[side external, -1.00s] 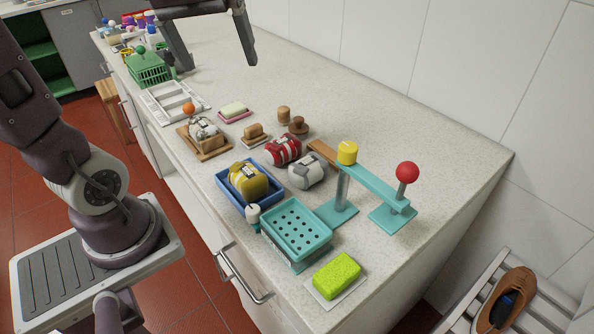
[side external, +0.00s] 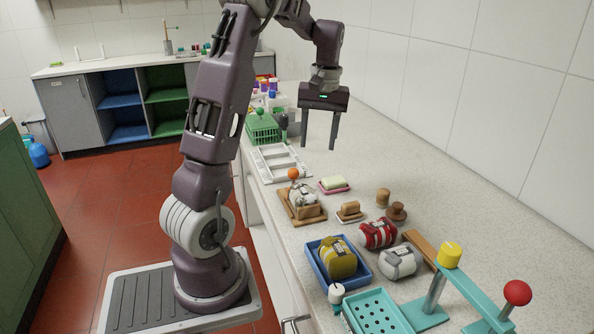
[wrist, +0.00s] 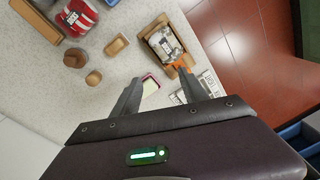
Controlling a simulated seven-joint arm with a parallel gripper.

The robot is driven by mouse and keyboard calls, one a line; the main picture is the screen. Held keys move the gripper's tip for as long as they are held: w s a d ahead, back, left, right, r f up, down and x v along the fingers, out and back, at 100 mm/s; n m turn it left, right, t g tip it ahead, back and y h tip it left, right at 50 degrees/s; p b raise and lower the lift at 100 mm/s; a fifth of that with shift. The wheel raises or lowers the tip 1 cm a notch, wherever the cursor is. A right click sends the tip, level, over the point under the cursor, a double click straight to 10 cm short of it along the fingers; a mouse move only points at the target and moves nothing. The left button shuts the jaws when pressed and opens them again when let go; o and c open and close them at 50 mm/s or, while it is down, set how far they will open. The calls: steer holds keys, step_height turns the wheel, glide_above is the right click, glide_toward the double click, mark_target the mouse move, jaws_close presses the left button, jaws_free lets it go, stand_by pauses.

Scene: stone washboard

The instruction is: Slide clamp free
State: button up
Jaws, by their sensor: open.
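My gripper (side external: 318,148) is open and empty, pointing down above the worktop; it also shows in the wrist view (wrist: 158,80). A wooden holder (side external: 312,217) holds a grey-white bundle (side external: 303,196) with an orange ball knob (side external: 293,174). In the wrist view the holder (wrist: 155,22) lies beyond the fingertips, and the right finger partly covers the orange part (wrist: 181,69). I cannot tell which part is the clamp.
Near the holder are a white frame rack (side external: 280,162), a pink soap dish (side external: 334,186) and a brush block (side external: 349,208). A red bundle (side external: 377,234), a white bundle (side external: 398,262) and a blue tray (side external: 320,270) with a yellow bundle lie nearer.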

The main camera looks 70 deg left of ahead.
steer(key=a+f+n, duration=0.1)
steer(key=a+f, duration=0.1)
steer(key=s+a+f+g, duration=0.1)
steer(key=a+f, duration=0.1)
steer(key=a, duration=0.1)
steer(key=s+a+f+n, duration=0.1)
steer(key=a+f, duration=0.1)
steer(key=shift+s+a+n+g, duration=0.2)
steer(key=shift+a+n+g, duration=0.1)
steer(key=shift+a, duration=0.1)
steer(key=x, duration=0.6)
steer(key=shift+d+f, duration=0.15)
steer(key=shift+f, duration=0.05)
jaws_close()
steer(key=shift+r, duration=0.1)
